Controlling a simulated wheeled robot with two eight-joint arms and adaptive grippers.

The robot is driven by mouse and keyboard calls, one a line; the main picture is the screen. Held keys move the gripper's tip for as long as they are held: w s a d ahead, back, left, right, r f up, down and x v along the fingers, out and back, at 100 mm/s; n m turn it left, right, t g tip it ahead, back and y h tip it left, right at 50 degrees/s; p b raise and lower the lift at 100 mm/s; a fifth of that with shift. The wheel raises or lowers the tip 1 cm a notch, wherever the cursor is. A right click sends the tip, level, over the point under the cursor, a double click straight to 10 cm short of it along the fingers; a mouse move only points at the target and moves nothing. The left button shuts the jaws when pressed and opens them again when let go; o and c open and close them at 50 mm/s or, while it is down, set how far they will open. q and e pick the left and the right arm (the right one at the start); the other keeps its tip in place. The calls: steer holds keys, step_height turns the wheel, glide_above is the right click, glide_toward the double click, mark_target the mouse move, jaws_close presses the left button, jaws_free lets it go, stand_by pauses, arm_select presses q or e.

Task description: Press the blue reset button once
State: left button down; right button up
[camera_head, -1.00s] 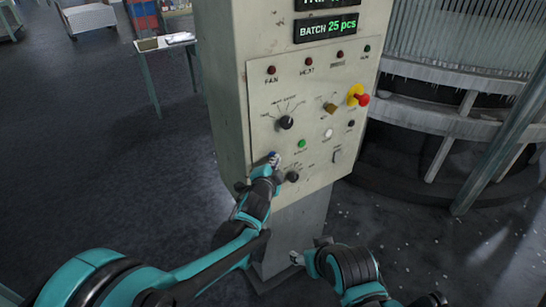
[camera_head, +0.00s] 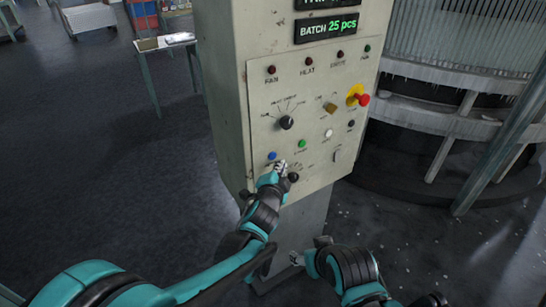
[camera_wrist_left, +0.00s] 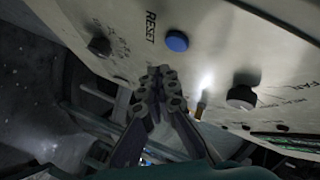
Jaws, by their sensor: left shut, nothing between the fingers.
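The blue reset button (camera_head: 272,156) sits at the lower left of the control panel (camera_head: 262,105). In the left wrist view the blue button (camera_wrist_left: 177,41) is fully visible beside the printed word RESET. My left gripper (camera_head: 281,166) is shut and empty, just below and to the right of the button in the head view. In the left wrist view its closed fingertips (camera_wrist_left: 158,72) are apart from the button in the picture. My right gripper (camera_head: 296,259) is low in front of the pedestal, and its finger opening is too small to judge.
A green button (camera_head: 302,144), a black rotary knob (camera_head: 287,122) and a red emergency knob (camera_head: 362,99) are on the same panel. A black knob (camera_head: 293,177) is close to my left gripper. A small table (camera_head: 165,42) stands at the back left.

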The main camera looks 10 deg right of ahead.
arm_select(q)
steer(key=shift+s+d, duration=0.3)
steer(key=shift+s, duration=0.5)
steer(key=shift+s+d, duration=0.25)
steer(key=shift+s, duration=0.55)
steer(key=s+a+n+g+y, duration=0.1)
steer(key=s+a+n+y, duration=0.2)
steer(key=a, duration=0.8)
steer(key=s+a+n+g+y, duration=0.15)
steer(key=a+n, duration=0.35)
steer(key=a, duration=0.7)
steer(key=s+a+f+n+g+y, duration=0.1)
steer(key=s+a+n, duration=0.3)
steer(key=s, duration=0.5)
steer(key=s+a+f+n+g, duration=0.3)
steer(key=s+a+f+n, duration=0.1)
steer(key=s+a, duration=0.4)
steer(key=shift+s+a+f+y, duration=0.2)
steer(key=shift+s+f+y, duration=0.15)
steer(key=shift+s, duration=0.7)
steer(key=shift+r, duration=0.1)
